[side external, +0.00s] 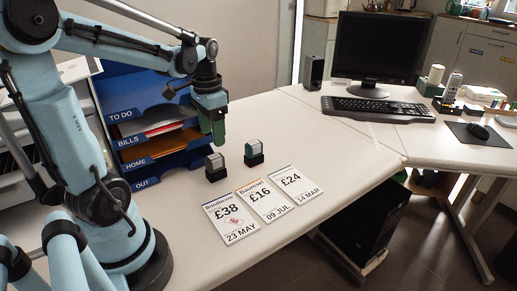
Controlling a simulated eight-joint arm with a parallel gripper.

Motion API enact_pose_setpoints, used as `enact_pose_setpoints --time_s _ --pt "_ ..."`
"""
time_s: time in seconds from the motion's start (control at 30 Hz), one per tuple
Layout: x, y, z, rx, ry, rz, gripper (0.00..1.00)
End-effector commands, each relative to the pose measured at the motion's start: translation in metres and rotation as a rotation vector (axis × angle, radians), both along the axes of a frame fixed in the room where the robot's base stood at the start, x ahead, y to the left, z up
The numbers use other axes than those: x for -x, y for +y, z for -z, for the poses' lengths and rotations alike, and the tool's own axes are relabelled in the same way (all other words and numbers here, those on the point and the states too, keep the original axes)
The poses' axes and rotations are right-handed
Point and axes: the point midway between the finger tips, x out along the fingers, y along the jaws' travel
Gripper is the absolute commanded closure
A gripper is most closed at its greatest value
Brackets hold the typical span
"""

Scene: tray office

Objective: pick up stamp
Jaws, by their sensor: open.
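Two small stamps stand upright on the white desk. The left stamp (215,167) is dark with a greyish top. The right stamp (253,153) has a dark base and a teal-grey top. My gripper (218,140) hangs above and just behind the left stamp, pointing down, with its green fingers apart from it as far as I can tell. The gripper is open and seems empty; the gap between its fingers is hard to see from this side.
Three price cards, £38 (231,218), £16 (265,201) and £24 (291,184), lie in front of the stamps. A blue letter tray (140,93) stands close behind my gripper. A keyboard (377,109) and monitor (380,48) are farther right. The desk between is clear.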

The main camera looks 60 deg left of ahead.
Motion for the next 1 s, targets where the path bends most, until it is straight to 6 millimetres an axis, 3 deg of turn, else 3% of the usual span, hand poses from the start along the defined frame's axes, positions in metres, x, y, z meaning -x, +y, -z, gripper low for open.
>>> enact_pose_setpoints --time_s 0.4,0.77,1.0 --pt "0.0 0.0 0.05 0.0 0.0 0.001 0.34" --pt "0.0 -0.001 0.07 0.0 0.0 0.0 0.34" --pt "0.002 -0.002 0.095 0.0 0.0 0.001 0.34"
